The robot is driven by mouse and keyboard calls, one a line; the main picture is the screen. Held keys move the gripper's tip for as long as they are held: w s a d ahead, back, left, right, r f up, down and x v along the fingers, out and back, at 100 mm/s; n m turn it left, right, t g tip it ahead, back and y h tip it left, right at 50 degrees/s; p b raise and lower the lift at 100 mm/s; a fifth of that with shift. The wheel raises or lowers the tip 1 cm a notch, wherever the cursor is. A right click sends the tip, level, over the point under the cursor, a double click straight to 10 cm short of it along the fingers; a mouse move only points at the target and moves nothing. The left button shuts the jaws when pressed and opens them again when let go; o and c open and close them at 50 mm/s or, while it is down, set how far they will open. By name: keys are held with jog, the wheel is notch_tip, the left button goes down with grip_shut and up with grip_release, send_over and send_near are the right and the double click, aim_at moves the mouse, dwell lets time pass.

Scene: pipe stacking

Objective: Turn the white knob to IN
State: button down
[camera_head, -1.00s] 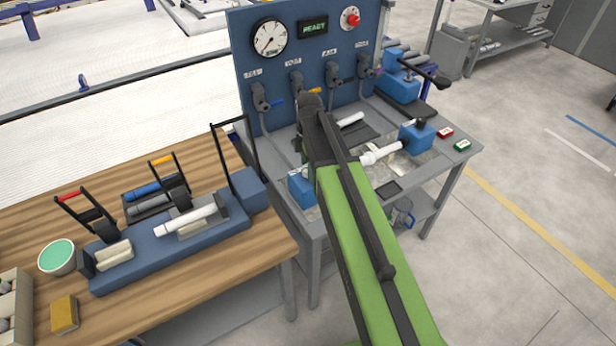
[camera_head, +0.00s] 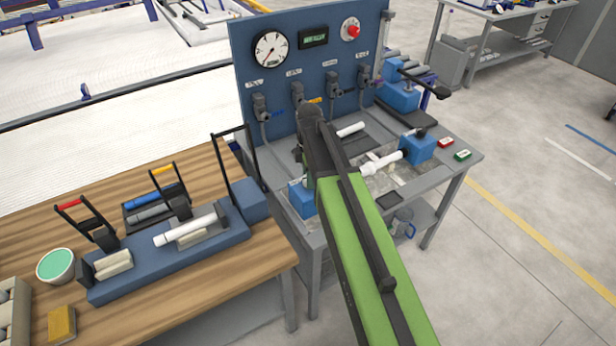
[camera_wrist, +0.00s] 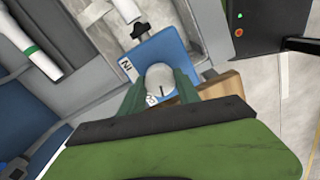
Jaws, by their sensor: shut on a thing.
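The white knob (camera_wrist: 160,77) is in the wrist view, on a blue block (camera_wrist: 165,50) with a white "IN" label (camera_wrist: 127,68). A dark line on the knob's face points toward the bottom of the picture, not at the IN label. A second small label (camera_wrist: 150,100) is partly hidden by a finger. My gripper (camera_wrist: 161,92) has its green fingers on either side of the knob, shut on it. In the head view my green arm hides the knob and my fingertips; a blue block (camera_head: 302,198) shows beside the arm.
A blue panel (camera_head: 290,65) with a gauge, display, red button and several valves stands behind the grey bench. A white pipe (camera_head: 383,161) is at a blue clamp (camera_head: 419,147) on the right. A wooden table (camera_head: 205,270) with a pipe fixture is at left.

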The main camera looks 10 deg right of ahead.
jog(key=m, duration=0.7)
jog(key=shift+m, duration=0.4)
jog(key=m, duration=0.3)
jog(key=shift+s+m, duration=0.1)
jog(key=shift+m, duration=0.2)
jog(key=m, duration=0.3)
jog(key=shift+m, duration=0.3)
jog(key=m, duration=1)
jog(key=shift+m, duration=2.3)
